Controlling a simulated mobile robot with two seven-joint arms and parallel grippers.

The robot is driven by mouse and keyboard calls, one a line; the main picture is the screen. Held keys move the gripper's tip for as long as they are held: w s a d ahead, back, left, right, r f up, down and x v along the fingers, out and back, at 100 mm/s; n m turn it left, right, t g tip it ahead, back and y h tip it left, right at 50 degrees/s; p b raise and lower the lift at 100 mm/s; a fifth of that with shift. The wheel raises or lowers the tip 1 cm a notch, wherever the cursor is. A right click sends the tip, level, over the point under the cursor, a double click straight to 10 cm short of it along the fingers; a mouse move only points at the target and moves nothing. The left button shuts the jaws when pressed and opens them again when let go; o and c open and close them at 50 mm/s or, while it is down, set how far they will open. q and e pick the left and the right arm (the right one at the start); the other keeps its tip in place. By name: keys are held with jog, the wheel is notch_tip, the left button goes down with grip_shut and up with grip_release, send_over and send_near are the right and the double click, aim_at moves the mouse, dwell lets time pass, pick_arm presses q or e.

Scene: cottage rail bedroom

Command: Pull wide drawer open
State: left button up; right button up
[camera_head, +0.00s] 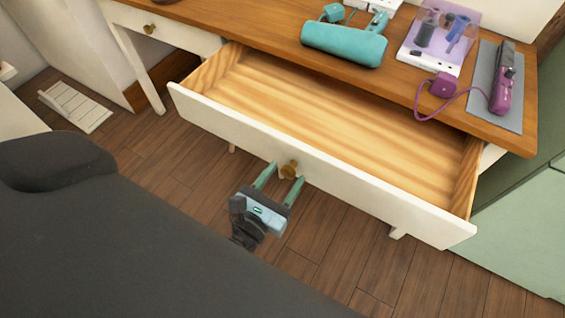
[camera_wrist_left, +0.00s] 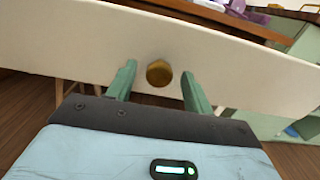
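The wide drawer (camera_head: 320,182) is pulled far out of the wooden desk; its bare wooden inside is empty. Its white front carries one round brass knob (camera_head: 289,169). My left gripper (camera_head: 279,176) is open at the drawer front, with one green finger on each side of the knob. The left wrist view also shows the knob (camera_wrist_left: 159,73) between the two fingers (camera_wrist_left: 158,85), with a gap on both sides. Whether the fingertips touch the drawer front is not clear. My right gripper is not in view.
A smaller drawer (camera_head: 165,32) is at left. A green cabinet (camera_head: 520,225) stands at right. Wooden floor lies below.

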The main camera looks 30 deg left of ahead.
pick_arm(q)
jog(key=shift+s, duration=0.25)
jog(key=s+b, duration=0.2)
jog(key=s, duration=0.5)
jog(key=shift+s+a, duration=0.15)
jog(key=shift+s, duration=0.05)
dwell(0.4)
